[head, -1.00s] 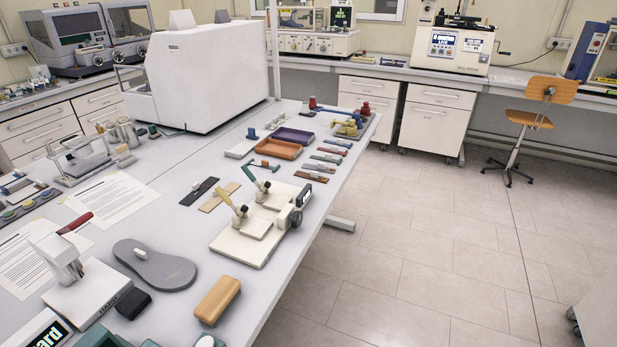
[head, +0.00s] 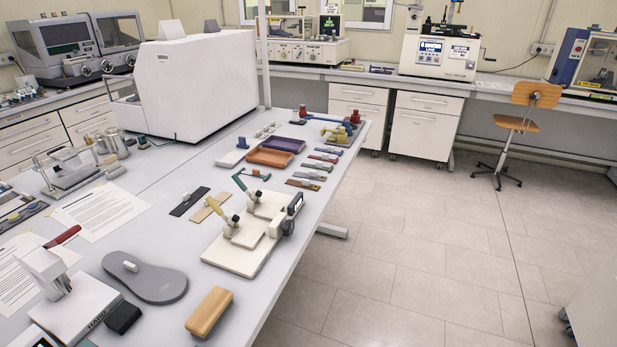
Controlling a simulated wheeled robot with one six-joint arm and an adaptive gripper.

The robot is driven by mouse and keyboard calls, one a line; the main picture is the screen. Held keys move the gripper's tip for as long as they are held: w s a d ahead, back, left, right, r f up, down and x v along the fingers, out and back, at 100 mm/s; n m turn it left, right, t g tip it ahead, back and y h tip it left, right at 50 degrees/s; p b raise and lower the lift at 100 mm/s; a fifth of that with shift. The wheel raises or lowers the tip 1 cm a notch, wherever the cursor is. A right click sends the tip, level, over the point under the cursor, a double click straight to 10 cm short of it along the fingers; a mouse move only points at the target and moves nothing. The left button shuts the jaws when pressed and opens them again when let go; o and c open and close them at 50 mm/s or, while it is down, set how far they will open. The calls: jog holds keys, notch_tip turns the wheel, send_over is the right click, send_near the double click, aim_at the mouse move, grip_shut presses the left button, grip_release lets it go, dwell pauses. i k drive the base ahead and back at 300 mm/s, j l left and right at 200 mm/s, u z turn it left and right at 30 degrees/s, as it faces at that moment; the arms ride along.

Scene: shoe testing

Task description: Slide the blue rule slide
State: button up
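Several small flat rules lie in a row along the right side of the white table. The farthest one looks blue (head: 329,150) and is likely the blue rule; it is small, and its slide cannot be made out clearly. Closer along the row are a red rule (head: 323,157), a greenish one (head: 309,175) and a brown one (head: 303,184). My gripper is not in view, and nothing touches the rules.
An orange tray (head: 270,158) and a purple tray (head: 284,145) lie left of the rules. A white clamp fixture (head: 235,257) stands nearer. A large white machine (head: 195,85) stands at the table's left. Open floor (head: 430,240) lies right of the table.

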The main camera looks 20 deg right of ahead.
aim_at(242, 144)
jog(key=i+l+u, duration=0.1)
jog(key=i+l, duration=0.15)
jog(key=i+l+u, duration=0.1)
jog(key=l, duration=0.25)
jog(key=i+l+u, duration=0.1)
jog(key=i+l, duration=0.2)
jog(key=i+l+u, duration=0.1)
jog(key=l, duration=0.35)
jog(key=i+l+u, duration=0.1)
jog(key=i+l, duration=0.2)
